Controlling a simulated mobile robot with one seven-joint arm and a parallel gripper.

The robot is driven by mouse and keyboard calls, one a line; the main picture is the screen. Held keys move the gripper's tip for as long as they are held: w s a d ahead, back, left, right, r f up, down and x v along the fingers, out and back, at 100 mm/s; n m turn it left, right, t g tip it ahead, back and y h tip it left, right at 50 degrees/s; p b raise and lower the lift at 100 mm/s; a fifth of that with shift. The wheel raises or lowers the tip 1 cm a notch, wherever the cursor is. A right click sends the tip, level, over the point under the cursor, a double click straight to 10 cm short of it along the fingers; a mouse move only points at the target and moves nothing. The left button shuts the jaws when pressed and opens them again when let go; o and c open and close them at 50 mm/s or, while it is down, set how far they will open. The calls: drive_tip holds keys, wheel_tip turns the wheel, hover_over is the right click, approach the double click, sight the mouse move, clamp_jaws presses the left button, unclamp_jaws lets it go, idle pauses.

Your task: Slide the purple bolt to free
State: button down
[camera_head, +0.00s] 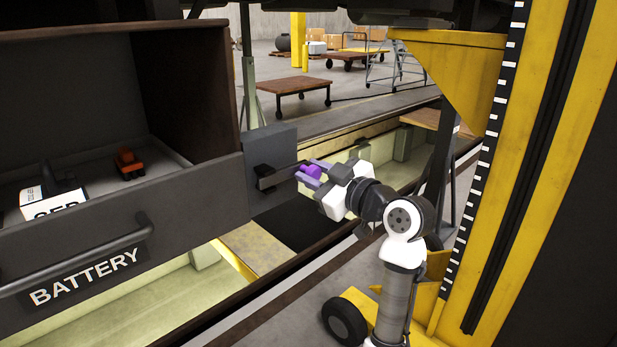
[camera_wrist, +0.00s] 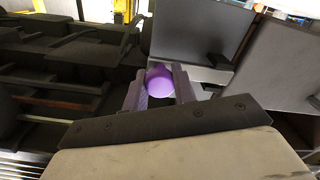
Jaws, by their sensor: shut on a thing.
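The purple bolt (camera_head: 312,172) shows its rounded knob at the right end of a dark bar, which sits on a grey block (camera_head: 270,158) beside the open battery drawer. My gripper (camera_head: 307,172) comes in from the right, and its two fingers are closed around the purple knob. In the wrist view the purple bolt (camera_wrist: 160,82) sits between the two finger pads of my gripper (camera_wrist: 160,88). The fingers and gripper body partly hide the knob and its shaft.
The open battery drawer (camera_head: 75,272) is at left, holding a white labelled box (camera_head: 55,200) and an orange-red item (camera_head: 129,164). A yellow column (camera_head: 535,150) stands close on the right. An open pit lies below the bolt. Carts (camera_head: 292,90) stand behind.

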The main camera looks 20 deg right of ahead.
drive_tip(key=shift+d+r, duration=0.1)
drive_tip(key=shift+d, duration=0.1)
drive_tip(key=c, duration=1.1)
unclamp_jaws()
drive_tip(key=shift+d, duration=0.1)
drive_tip(key=b+v, duration=0.3)
drive_tip(key=v, duration=1)
drive_tip(key=shift+s+b, duration=0.35)
drive_tip(key=shift+s, duration=0.05)
